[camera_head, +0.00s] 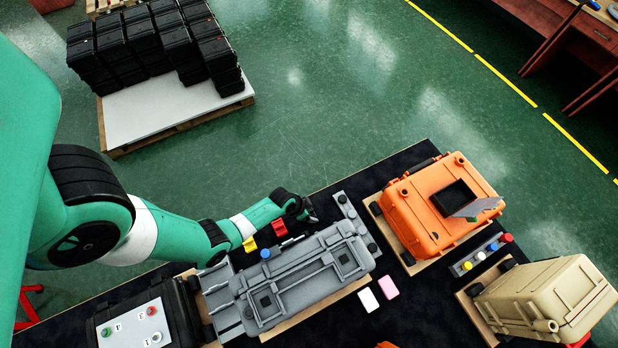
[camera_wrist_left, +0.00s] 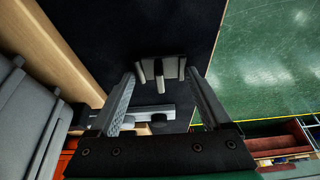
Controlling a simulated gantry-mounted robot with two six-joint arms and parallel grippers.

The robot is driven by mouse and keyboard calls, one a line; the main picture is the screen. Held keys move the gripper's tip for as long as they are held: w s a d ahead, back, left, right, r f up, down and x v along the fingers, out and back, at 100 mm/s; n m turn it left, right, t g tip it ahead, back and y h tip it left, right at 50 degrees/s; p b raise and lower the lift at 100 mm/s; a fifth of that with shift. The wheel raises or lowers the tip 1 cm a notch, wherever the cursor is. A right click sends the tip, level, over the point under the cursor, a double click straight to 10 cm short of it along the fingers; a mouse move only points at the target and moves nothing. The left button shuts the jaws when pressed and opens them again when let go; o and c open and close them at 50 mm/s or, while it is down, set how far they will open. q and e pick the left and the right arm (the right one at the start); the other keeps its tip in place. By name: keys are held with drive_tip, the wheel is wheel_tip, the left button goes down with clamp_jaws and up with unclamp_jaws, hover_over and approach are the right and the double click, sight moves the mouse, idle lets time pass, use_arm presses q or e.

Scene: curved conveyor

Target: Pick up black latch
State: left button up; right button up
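The black latch (camera_wrist_left: 160,68), a small dark piece with several prongs, lies on the black mat in the left wrist view. It sits between and just beyond the fingertips of my left gripper (camera_wrist_left: 160,77). The two fingers are spread apart with nothing held between them. In the head view my left gripper (camera_head: 309,212) is low over the mat's far edge, beside the grey case. I cannot make out the black latch there; the gripper and dark mat hide it. My right gripper is in neither view.
A yellow latch (camera_head: 249,244) and a red latch (camera_head: 279,227) lie left of the gripper. A grey case (camera_head: 300,280), an orange case (camera_head: 425,215) and a tan case (camera_head: 545,300) stand on the table. A button box (camera_head: 133,328) is at lower left.

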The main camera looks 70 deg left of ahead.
use_arm(q)
drive_tip(key=c, duration=0.9)
wheel_tip(320, 180, up, 10)
drive_tip(key=p, duration=0.6)
drive_tip(key=shift+f, duration=0.25)
drive_tip(key=shift+r+p, duration=0.3)
drive_tip(key=shift+p, duration=0.2)
drive_tip(key=shift+r, duration=0.1)
drive_tip(key=shift+r+p, duration=1.65)
drive_tip(key=shift+p, duration=0.1)
